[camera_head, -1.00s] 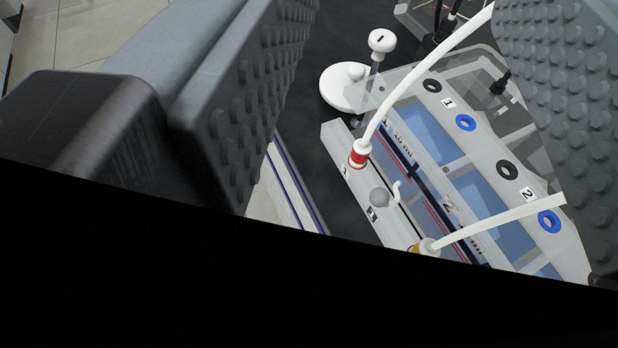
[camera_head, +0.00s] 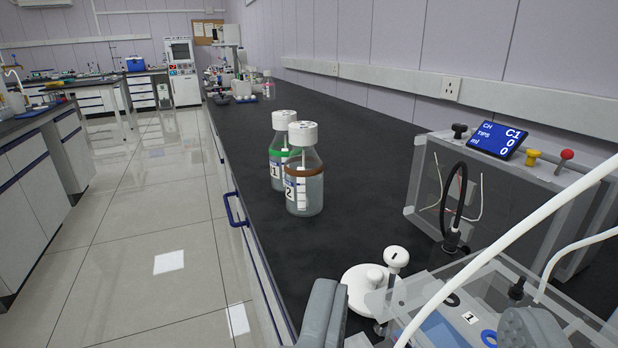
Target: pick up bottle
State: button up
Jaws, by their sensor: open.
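Two clear bottles with white caps stand upright on the black bench. Bottle 2 (camera_head: 304,186) is nearer, with a brown band and a label with the number 2. Bottle 1 (camera_head: 279,152) stands just behind it to the left, with a green band and a label 1, and is partly hidden by bottle 2. My gripper (camera_head: 425,335) shows at the bottom edge. Its two grey padded fingers are wide apart with no bottle between them. The bottles are farther off, beyond the gripper and to the upper left.
A clear-walled device (camera_head: 477,192) with a blue display (camera_head: 497,138) stands at the right. A water bath (camera_head: 440,320) with white tubes and a white round fitting (camera_head: 368,290) lies at the lower right. Bare black bench (camera_head: 375,130) lies behind the bottles. Open floor is at left.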

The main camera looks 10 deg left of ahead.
aim_at(303, 167)
jog(key=z, duration=1.75)
jog(key=u, duration=2.1)
jog(key=i+j+z, duration=0.25)
jog(key=i+j, duration=0.25)
jog(key=j, duration=0.1)
